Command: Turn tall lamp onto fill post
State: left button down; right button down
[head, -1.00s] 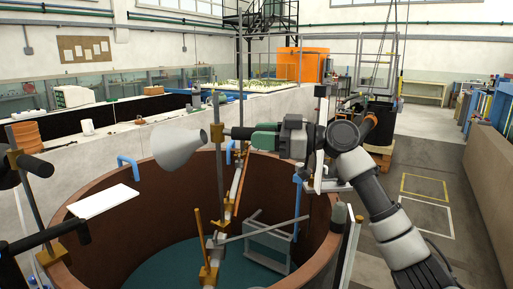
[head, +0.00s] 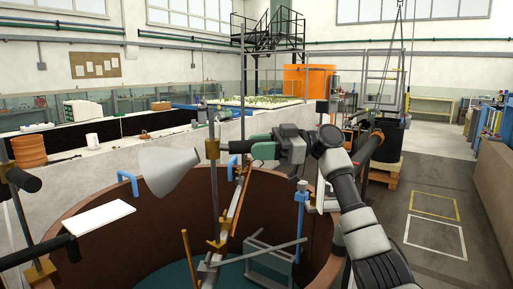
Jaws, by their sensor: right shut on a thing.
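The tall lamp has a pale grey cone-shaped head (head: 168,170). It hangs at the upper end of an upright post (head: 214,195) with a brass clamp, over the round brown tank. The cone opens down and to the left. My right gripper (head: 264,149) is just right of the post, shut at the lamp's green part; its fingertips are hard to make out. A short brass post (head: 187,247) stands lower in the tank and a blue post (head: 299,212) stands to the right. I cannot tell which is the fill post. My left gripper is not in view.
The brown tank wall (head: 100,255) curves around the posts. A grey frame (head: 270,260) stands inside it. A white board (head: 98,218) lies at its left rim. Black fittings on a stand (head: 22,180) reach in from the left. The floor at right is clear.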

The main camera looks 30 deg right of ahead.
jog(key=c, duration=0.8)
grip_release()
jog(key=b+v, duration=0.2)
jog(key=v, duration=0.8)
jog(key=shift+d, duration=0.4)
